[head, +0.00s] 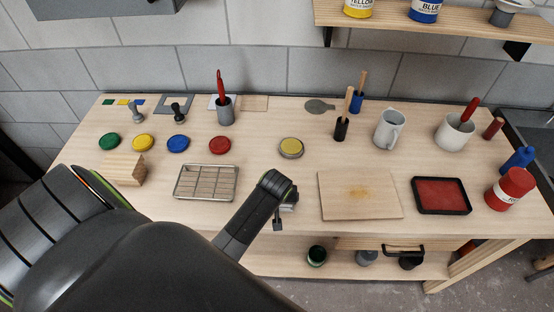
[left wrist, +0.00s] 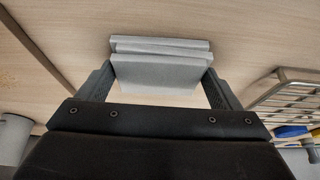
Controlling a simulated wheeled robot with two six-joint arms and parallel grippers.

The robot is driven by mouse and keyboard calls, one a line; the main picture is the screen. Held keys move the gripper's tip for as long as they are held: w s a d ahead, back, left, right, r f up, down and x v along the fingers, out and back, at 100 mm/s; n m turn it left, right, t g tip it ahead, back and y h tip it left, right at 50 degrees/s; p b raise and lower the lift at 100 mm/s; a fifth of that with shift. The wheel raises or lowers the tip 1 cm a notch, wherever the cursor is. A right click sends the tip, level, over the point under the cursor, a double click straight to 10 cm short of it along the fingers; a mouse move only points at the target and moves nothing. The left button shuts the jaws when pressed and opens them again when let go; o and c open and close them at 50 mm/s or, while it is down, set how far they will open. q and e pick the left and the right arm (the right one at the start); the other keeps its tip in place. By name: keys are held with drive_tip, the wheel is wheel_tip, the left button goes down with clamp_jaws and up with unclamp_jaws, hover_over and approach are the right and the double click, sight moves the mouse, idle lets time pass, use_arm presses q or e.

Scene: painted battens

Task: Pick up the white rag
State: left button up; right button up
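The white rag (left wrist: 160,70) is a folded, layered pad that looks light grey and lies on the wooden bench top. In the head view only a small part of the rag (head: 288,208) shows beside my left gripper (head: 280,212), which hides the rest. In the left wrist view my left gripper (left wrist: 160,85) has its two fingers wide apart, one on each side of the rag. The fingertips are close to the rag's side edges; I cannot tell whether they touch it. My right gripper is in neither view.
A wire rack (head: 206,182) lies left of the rag and a wooden board (head: 360,194) lies right of it. A yellow-topped tin (head: 291,147) stands behind. A lower shelf (head: 340,262) holds small pots.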

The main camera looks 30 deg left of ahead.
use_arm(q)
drive_tip(key=c, duration=0.4)
drive_tip(key=shift+r, duration=0.1)
wheel_tip(320, 180, up, 9)
drive_tip(key=shift+w+f+b, duration=0.1)
drive_tip(key=shift+f+b, duration=0.1)
drive_tip(key=shift+b, duration=0.7)
drive_tip(key=shift+r, duration=0.6)
